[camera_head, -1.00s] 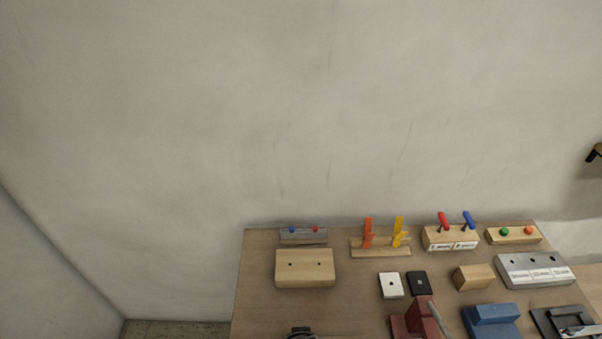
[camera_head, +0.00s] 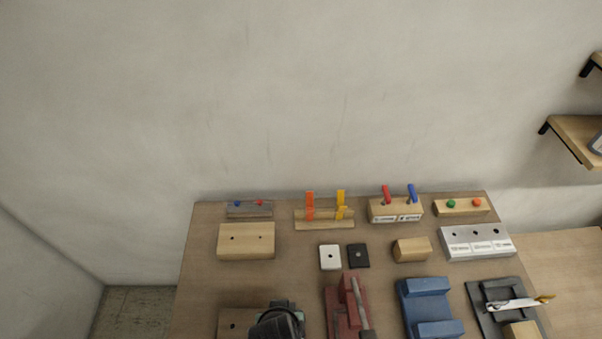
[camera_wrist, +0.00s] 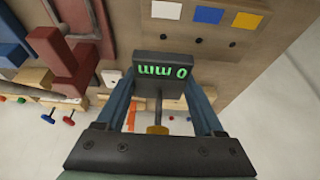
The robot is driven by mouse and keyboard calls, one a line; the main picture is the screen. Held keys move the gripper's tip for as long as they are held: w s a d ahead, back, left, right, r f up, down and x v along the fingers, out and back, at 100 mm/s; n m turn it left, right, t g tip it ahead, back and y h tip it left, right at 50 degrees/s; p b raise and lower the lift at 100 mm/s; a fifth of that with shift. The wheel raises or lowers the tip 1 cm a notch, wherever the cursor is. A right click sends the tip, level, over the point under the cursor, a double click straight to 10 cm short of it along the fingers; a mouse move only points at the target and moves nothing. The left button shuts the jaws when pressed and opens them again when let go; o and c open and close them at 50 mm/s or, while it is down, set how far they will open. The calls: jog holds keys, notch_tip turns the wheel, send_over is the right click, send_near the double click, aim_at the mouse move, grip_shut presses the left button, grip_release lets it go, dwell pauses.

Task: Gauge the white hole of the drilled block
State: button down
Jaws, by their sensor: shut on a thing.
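The drilled block (camera_wrist: 180,38) is light wood, at the top of the wrist view. Its face has a white square (camera_wrist: 164,9), a blue square and a yellow square, with a dark hole by each. The white one's hole (camera_wrist: 163,36) is just above the gauge in the picture. My gripper (camera_wrist: 160,92) is shut on a dark gauge (camera_wrist: 147,85), whose green display reads 0 mm, upside down. I cannot tell whether the gauge touches the block. In the head view my dark gripper (camera_head: 278,322) covers part of the block (camera_head: 232,319) at the bottom edge.
The wooden bench top (camera_head: 200,285) also holds a red vise (camera_head: 350,305), a blue fixture (camera_head: 425,305), a two-hole wood block (camera_head: 246,245), and white (camera_head: 330,262) and black plates (camera_head: 358,262). Levers and knobs line the back. Bare wood lies left of my gripper.

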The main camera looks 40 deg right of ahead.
jog(key=shift+f+b, duration=0.35)
jog(key=shift+f, duration=0.05)
notch_tip(320, 180, down, 2)
jog(key=shift+a+f+b, duration=0.1)
jog(key=shift+a+b, duration=0.05)
jog(key=shift+b, duration=1)
jog(key=shift+f+b, duration=0.8)
jog(key=shift+b, duration=0.1)
jog(key=shift+f+b, duration=0.4)
jog(key=shift+f, duration=0.35)
grip_release()
jog(key=shift+r, duration=0.1)
jog(key=v, duration=1.2)
jog(key=shift+s+r+b, duration=0.2)
jog(key=shift+r+b, duration=0.1)
jog(key=shift+b, duration=0.05)
